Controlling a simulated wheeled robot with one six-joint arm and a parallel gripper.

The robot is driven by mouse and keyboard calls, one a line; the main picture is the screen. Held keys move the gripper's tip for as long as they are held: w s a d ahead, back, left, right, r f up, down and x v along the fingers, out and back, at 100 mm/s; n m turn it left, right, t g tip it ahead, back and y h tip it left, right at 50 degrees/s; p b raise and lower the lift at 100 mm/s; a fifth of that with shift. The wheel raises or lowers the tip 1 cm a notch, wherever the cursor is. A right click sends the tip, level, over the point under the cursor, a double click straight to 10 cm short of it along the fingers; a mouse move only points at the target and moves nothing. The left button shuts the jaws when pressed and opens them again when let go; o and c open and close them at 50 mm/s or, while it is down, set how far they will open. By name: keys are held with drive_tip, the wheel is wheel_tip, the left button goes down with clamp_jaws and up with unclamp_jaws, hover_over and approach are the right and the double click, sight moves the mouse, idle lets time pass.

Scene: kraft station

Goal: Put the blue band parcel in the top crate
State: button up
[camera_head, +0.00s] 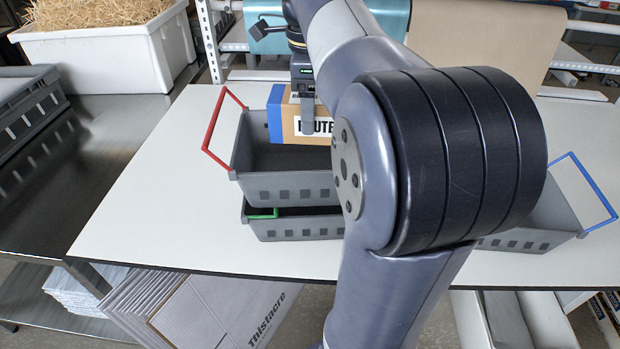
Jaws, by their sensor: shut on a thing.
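The blue band parcel (285,124) is a brown box with a blue band at its left end and a white label with black letters. My gripper (308,118) comes down from above and is shut on the parcel. The parcel is at the far side of the top crate (285,188), over or just inside its opening; I cannot tell whether it touches the crate floor. The top crate is grey with a red handle (212,128) raised on its left. It stands on another grey crate (300,227) with a green handle. My arm hides the right part of the crates and parcel.
Another grey crate (545,228) with a blue handle (601,194) stands at the right, partly behind my arm. The white table (150,222) is clear to the left of the stack. A white tub (105,65) of straw-like filling and a grey crate (30,110) are at the left.

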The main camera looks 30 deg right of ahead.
drive_tip(key=shift+w+f+b, duration=0.15)
drive_tip(key=shift+f+b, duration=0.15)
drive_tip(key=shift+f, duration=0.6)
wheel_tip(320, 180, down, 9)
drive_tip(key=shift+f, duration=0.2)
drive_tip(key=shift+f, duration=0.15)
drive_tip(key=o, duration=1.2)
wheel_tip(320, 180, up, 12)
drive_tip(key=shift+r+p, duration=0.2)
drive_tip(key=shift+p, duration=0.1)
drive_tip(key=shift+f, duration=0.1)
